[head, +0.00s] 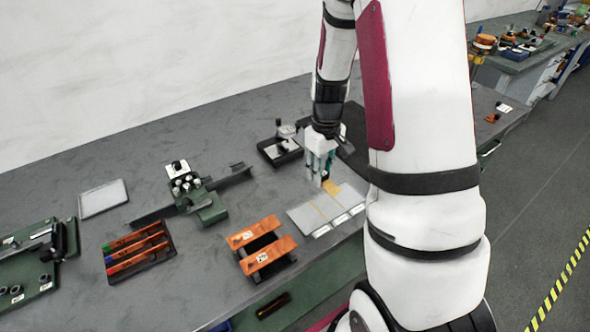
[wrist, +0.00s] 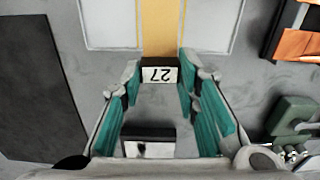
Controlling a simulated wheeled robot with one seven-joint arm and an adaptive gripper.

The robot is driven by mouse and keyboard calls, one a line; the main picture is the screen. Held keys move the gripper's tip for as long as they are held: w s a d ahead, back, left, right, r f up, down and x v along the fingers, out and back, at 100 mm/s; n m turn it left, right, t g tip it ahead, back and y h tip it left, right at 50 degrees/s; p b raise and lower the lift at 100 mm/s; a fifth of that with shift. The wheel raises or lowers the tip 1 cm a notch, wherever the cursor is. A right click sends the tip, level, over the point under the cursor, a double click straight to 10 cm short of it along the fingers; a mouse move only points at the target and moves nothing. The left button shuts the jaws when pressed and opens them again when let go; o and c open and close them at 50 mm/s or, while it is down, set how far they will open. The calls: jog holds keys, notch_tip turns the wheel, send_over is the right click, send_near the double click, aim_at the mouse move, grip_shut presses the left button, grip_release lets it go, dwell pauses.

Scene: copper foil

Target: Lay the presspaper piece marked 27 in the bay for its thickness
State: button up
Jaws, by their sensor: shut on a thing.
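The presspaper piece marked 27 is a tan strip (wrist: 162,30) with a dark end block (wrist: 158,62) and a white label. The label reads 27 upside down in the wrist view. My gripper (wrist: 158,76), with teal fingers, is shut on the end block. In the head view my gripper (head: 318,178) is at the wall-side edge of the grey bay board (head: 304,217), and part of the tan strip (head: 332,187) shows beside it. In the wrist view the strip runs over the board between two grey panels. I cannot tell whether it touches the board.
White labels line the board's front edge. An orange-topped rack (head: 263,262) stands left of the board, with a green stand (head: 209,208) behind it. A black tray with a gauge (head: 280,152) is near the wall. A dark mat (wrist: 38,85) lies beside my gripper. Bare bench separates these.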

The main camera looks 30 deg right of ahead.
jog(key=shift+s+f+m, duration=0.2)
jog(key=shift+s+m, duration=0.1)
jog(key=b, duration=0.3)
send_over(321, 199)
jog(key=shift+w+f, duration=0.1)
jog(key=shift+f, duration=2.1)
jog(key=shift+f+b, duration=0.65)
jog(key=shift+f, duration=0.65)
jog(key=o, duration=0.8)
jog(key=shift+o, duration=0.2)
jog(key=shift+r, duration=0.1)
jog(key=shift+r+p, duration=1.05)
jog(key=shift+r, duration=0.4)
